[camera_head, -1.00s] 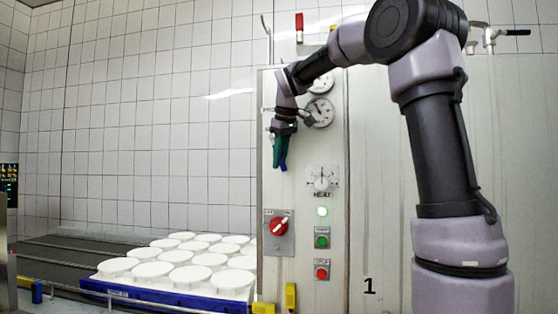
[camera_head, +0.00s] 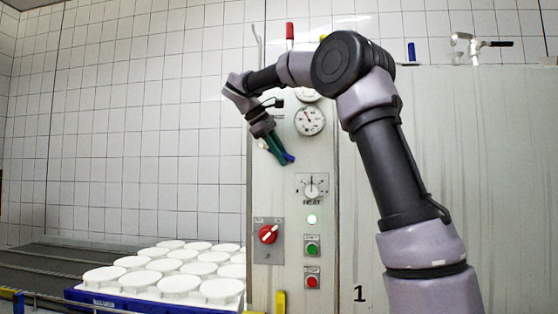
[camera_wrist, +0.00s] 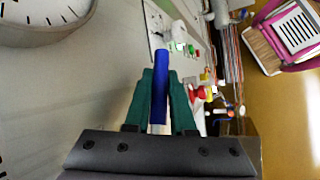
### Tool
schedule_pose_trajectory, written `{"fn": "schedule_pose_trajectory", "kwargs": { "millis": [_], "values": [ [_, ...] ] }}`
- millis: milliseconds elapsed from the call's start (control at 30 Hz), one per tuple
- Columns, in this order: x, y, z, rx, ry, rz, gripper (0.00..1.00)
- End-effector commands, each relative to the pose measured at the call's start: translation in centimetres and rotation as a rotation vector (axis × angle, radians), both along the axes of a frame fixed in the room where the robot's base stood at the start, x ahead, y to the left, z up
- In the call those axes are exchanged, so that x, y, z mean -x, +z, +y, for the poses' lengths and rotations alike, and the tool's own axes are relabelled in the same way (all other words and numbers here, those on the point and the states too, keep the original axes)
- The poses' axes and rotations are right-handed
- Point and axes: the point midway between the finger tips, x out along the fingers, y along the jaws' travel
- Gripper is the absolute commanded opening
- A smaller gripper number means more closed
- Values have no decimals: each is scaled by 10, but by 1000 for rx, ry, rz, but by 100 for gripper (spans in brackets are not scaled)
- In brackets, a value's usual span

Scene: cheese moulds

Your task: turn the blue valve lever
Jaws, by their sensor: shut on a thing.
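The blue valve lever (camera_head: 289,158) is in front of the upper part of the pale control panel, below the round gauge. My gripper (camera_head: 280,153) has green fingers and is shut on the lever, pointing down and to the right. In the wrist view the blue lever (camera_wrist: 160,85) lies between the two green fingers (camera_wrist: 161,80) and sticks out past their tips. The lever's mounting is hidden or too small to make out.
The panel carries a gauge (camera_head: 309,121), a heat dial (camera_head: 312,188), a red rotary switch (camera_head: 268,235), a green button (camera_head: 312,246) and a red button (camera_head: 312,281). White moulds (camera_head: 180,284) stand in a blue tray (camera_head: 130,304) at lower left.

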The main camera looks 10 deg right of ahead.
Motion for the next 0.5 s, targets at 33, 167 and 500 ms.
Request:
{"fn": "schedule_pose_trajectory", "kwargs": {
  "millis": [33, 167, 500],
  "values": [
    [0, 2, 1, 22, 3, 8, 0],
    [1, 5, -1, 71, 3, 27, 0],
    [1, 9, -3, 118, 2, 47, 0]
  ]
}}
